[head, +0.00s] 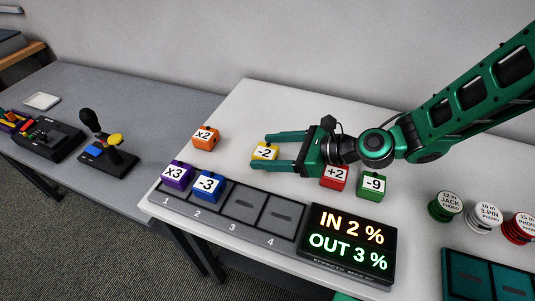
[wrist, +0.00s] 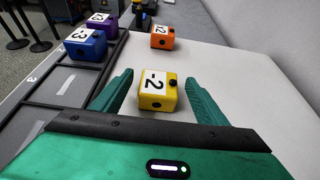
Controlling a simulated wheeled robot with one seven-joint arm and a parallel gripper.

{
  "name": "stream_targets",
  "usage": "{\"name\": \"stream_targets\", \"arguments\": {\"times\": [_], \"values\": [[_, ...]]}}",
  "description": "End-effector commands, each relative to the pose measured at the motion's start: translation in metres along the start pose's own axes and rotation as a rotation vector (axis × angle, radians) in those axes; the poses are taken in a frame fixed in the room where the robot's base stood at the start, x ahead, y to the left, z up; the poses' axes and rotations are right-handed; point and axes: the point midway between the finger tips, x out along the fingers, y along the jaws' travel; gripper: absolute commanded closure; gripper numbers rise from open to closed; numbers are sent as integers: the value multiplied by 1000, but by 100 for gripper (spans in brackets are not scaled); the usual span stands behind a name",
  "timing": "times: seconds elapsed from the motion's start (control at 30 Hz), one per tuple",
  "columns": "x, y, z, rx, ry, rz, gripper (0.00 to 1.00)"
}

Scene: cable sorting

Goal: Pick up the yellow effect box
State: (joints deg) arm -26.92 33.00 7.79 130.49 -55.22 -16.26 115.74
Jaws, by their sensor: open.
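The yellow effect box (head: 265,151), marked -2, sits on the white table behind the slot tray. My gripper (head: 272,152) is open, its green fingers level with the table on either side of the box. In the wrist view the yellow box (wrist: 157,91) lies between the two fingertips (wrist: 158,92), with a visible gap on each side. The fingers do not appear to touch it.
An orange x2 box (head: 205,137) stands left of my fingertips. Purple (head: 177,174) and blue (head: 208,184) boxes sit in tray slots 1 and 2; slots 3 and 4 (head: 243,206) are empty. Red (head: 334,178) and green (head: 372,186) boxes stand near my wrist. A display (head: 347,242) is in front.

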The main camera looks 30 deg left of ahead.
Motion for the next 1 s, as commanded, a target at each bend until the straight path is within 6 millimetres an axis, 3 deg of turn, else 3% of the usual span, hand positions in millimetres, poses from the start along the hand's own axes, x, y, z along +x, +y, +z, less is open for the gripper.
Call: {"name": "stream_targets", "arguments": {"times": [0.1,0.37,0.57,0.6,1.0], "values": [[10,0,0,-2,0,1,33],[12,0,0,-1,0,0,33],[12,0,0,-1,0,0,78],[12,0,0,-1,0,0,81],[10,0,7,-2,-2,-1,81]]}}
